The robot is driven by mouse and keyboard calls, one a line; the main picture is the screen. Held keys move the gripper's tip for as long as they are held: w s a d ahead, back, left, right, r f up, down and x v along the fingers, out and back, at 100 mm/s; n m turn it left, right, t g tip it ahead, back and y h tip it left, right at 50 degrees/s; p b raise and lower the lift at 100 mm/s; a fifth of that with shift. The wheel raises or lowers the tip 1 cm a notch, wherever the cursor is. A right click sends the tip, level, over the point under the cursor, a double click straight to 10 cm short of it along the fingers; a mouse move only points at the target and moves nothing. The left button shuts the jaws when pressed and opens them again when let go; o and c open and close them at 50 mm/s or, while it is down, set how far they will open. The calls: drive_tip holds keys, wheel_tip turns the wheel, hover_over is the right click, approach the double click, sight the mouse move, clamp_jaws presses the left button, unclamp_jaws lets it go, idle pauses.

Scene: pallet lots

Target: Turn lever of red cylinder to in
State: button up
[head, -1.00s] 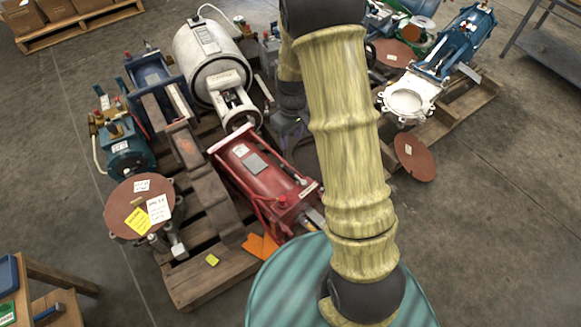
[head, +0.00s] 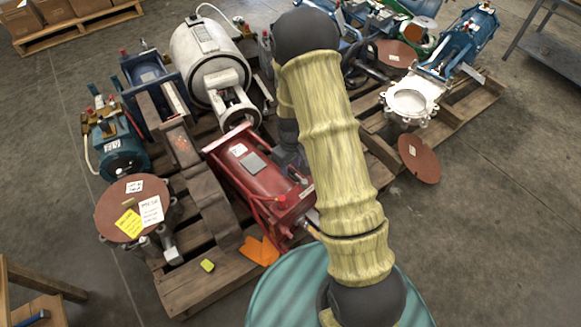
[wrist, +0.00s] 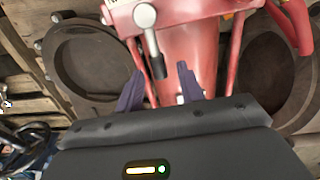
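The red cylinder (head: 262,182) lies on the wooden pallet in the middle of the head view, partly behind my arm. In the wrist view its red body (wrist: 190,55) fills the upper middle. The lever (wrist: 152,42) has a round silver hub and a short dark-tipped handle, which points down in the picture towards my gripper. My gripper (wrist: 158,82) is open, with its two purple-grey fingers apart. The lever's dark tip appears between the fingertips or just beyond them; I cannot tell whether they touch. In the head view my gripper is mostly hidden by my arm.
Dark flanged rings (wrist: 85,62) flank the red cylinder in the wrist view. A white cylinder (head: 205,60), a teal unit (head: 120,150) and a brown disc (head: 133,208) crowd the same pallet (head: 195,290). Another loaded pallet stands at right. Open floor (head: 500,220) lies at right.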

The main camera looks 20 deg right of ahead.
drive_tip(key=shift+c, duration=0.5)
clamp_jaws()
